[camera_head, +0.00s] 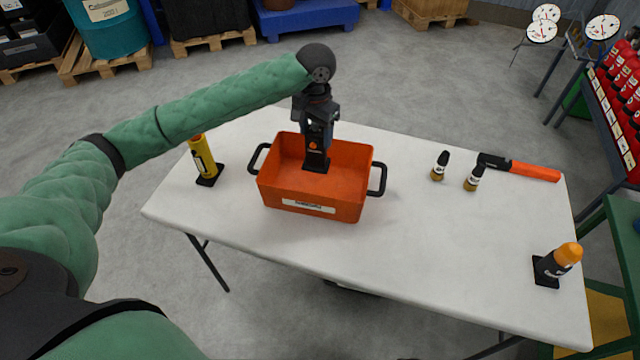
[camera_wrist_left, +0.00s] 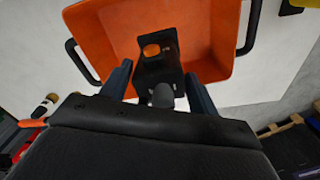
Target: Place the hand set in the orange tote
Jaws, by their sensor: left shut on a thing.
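The orange tote (camera_head: 312,208) stands on the white table, with a black handle at each end. My left gripper (camera_head: 318,122) points down over the tote and is shut on the black hand set (camera_head: 316,158), which has an orange mark. The hand set hangs upright, its lower end within the tote's outline; I cannot tell whether it touches the floor. In the left wrist view the hand set (camera_wrist_left: 152,66) sits between the two fingers (camera_wrist_left: 160,88), with the orange tote (camera_wrist_left: 110,35) behind it. My right gripper is not in view.
On the white table (camera_head: 420,250) are a yellow torch-like item (camera_head: 203,158) left of the tote, two small dark-topped bottles (camera_head: 440,165) (camera_head: 473,178), an orange-and-black tool (camera_head: 530,170) and an orange-capped item (camera_head: 562,258) at right. The table's front middle is clear.

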